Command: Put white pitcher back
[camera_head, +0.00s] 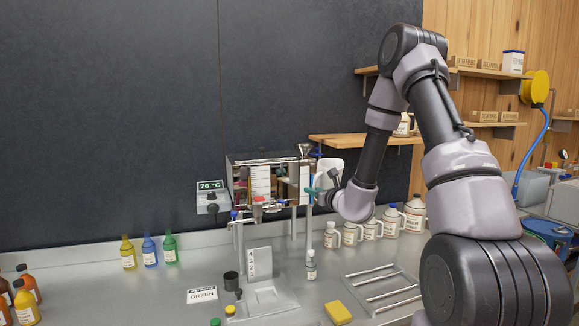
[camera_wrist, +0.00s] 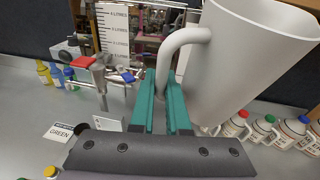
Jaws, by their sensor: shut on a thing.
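The white pitcher (camera_wrist: 240,65) fills the upper right of the wrist view, large and close. My gripper (camera_wrist: 160,85) has teal fingers shut on the pitcher's handle (camera_wrist: 183,38). In the head view, the pitcher (camera_head: 327,171) is held above the bench in front of the evaporator's right end, partly hidden by my gripper (camera_head: 311,191) and wrist. It looks roughly upright, and its inside does not show.
The evaporator (camera_head: 270,185) with its litre scale stands close to the pitcher. A row of white jugs (camera_head: 389,222) lines the bench's back right. A metal rack (camera_head: 382,288), yellow sponge (camera_head: 338,312) and small bottle (camera_head: 311,265) are nearer. A wooden shelf (camera_head: 355,138) hangs behind.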

